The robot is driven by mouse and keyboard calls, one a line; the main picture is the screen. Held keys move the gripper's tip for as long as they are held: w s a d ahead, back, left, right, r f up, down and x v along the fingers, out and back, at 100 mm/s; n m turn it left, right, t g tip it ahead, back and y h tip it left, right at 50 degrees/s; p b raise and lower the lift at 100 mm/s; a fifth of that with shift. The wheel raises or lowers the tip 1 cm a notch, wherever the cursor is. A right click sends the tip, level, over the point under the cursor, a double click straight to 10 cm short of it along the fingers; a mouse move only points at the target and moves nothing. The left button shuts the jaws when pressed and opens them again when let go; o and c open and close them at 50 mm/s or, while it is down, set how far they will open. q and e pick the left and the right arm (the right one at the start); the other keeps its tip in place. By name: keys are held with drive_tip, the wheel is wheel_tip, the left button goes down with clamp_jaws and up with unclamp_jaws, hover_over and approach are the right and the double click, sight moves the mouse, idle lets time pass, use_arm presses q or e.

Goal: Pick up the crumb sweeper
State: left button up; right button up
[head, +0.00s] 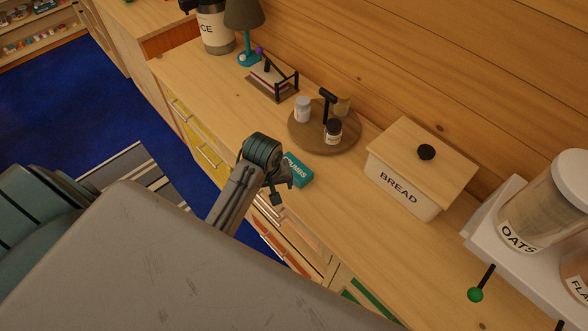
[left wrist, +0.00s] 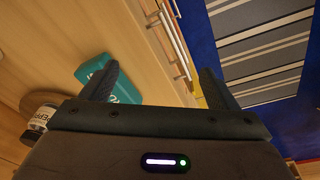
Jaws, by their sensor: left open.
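The crumb sweeper (head: 298,170) is a small teal block with "CRUMBS" lettering, lying on the wooden counter near its front edge. In the left wrist view the teal sweeper (left wrist: 92,70) lies beyond the left finger, which hides part of it. My left gripper (head: 282,189) is open and empty, just beside the sweeper's near side. In the left wrist view the gap between its fingers (left wrist: 160,75) shows the counter's front edge, not the sweeper. I cannot tell whether a finger touches the sweeper. My right gripper is not in view.
A round wooden board (head: 307,137) with small jars stands behind the sweeper. A bread box (head: 400,185) is to its right, then a white stand (head: 500,235) with canisters. A napkin holder (head: 272,83) and lamp (head: 246,45) are further back. Drawers with bar handles (head: 210,158) lie below.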

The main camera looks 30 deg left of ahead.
sight(294, 166)
use_arm(q)
drive_tip(key=w+r+n, duration=0.1)
drive_tip(key=w+n, duration=0.1)
drive_tip(key=w, duration=0.2)
drive_tip(key=w+r+n+g, duration=0.1)
drive_tip(key=w+n, duration=0.1)
drive_tip(key=w, duration=0.2)
drive_tip(key=w+r+n, duration=0.1)
drive_tip(key=w+n, duration=0.1)
drive_tip(key=w, duration=0.2)
drive_tip(key=shift+w+d+r+g+h+b, duration=0.1)
drive_tip(key=shift+d+r+g+h+b, duration=0.05)
drive_tip(key=shift+r+g+h+b, duration=0.2)
wheel_tip(294, 166, down, 3)
drive_tip(key=shift+r+b, duration=0.1)
drive_tip(key=shift+b, duration=1.1)
wheel_tip(294, 166, down, 2)
drive_tip(key=shift+f+p, duration=0.1)
drive_tip(key=shift+p, duration=0.3)
drive_tip(key=shift+f+p, duration=0.2)
drive_tip(key=shift+p, duration=0.1)
wheel_tip(294, 166, down, 4)
drive_tip(key=shift+w+d+f+p, duration=0.1)
drive_tip(key=shift+d+p, duration=0.05)
drive_tip(key=shift+p, duration=0.95)
drive_tip(key=shift+f, duration=0.3)
drive_tip(key=c, duration=1.1)
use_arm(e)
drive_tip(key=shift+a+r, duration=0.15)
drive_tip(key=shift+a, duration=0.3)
